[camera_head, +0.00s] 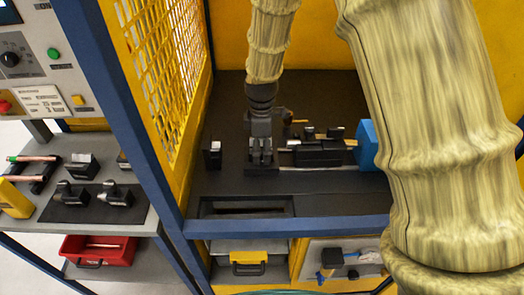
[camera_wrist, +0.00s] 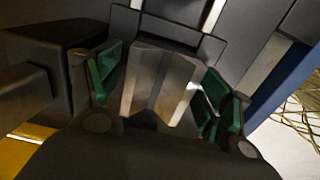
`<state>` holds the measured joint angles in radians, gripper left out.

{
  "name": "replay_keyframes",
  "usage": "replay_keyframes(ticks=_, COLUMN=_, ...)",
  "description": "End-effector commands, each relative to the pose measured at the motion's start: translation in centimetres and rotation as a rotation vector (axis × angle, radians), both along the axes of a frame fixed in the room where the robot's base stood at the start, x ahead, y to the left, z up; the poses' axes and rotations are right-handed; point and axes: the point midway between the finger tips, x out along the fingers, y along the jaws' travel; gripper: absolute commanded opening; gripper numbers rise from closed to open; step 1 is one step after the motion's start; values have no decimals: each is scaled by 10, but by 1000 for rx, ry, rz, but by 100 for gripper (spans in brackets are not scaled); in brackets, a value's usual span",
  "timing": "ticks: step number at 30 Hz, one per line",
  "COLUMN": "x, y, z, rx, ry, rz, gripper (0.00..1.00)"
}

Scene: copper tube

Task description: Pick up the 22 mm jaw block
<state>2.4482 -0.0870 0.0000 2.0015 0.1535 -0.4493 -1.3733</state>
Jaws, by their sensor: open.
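My gripper (camera_head: 262,157) points down inside the yellow enclosure, over the left end of the bench fixture. In the wrist view my gripper (camera_wrist: 163,92) is open, with green pads on either side of a silver, angled metal block (camera_wrist: 160,78). The block sits between the pads, in a dark holder; whether the pads touch it is unclear. No size mark is readable on it, so I cannot tell whether it is the 22 mm jaw block. In the head view my fingers mostly hide it. Other jaw blocks (camera_head: 70,193) (camera_head: 118,194) sit on the dark mat of the side table.
The fixture (camera_head: 318,150) and a blue block (camera_head: 367,145) stand right of my gripper. A small dark block (camera_head: 213,155) stands to its left. The mesh panel (camera_head: 165,65) and blue post (camera_head: 125,120) close off the left. A red bin (camera_head: 98,250) is below the side table.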

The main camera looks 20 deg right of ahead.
Motion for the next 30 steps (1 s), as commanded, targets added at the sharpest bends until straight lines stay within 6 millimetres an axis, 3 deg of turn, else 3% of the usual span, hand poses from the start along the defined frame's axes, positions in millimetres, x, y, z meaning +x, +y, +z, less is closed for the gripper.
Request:
replay_keyframes(ticks=3, x=0, y=0, z=0, rx=0, ry=0, rz=0, gripper=79)
replay_keyframes(ticks=16, x=0, y=0, z=0, rx=0, ry=0, rz=0, gripper=0)
replay_keyframes(ticks=30, x=1, y=0, z=6, rx=1, ry=-3, rz=0, gripper=0)
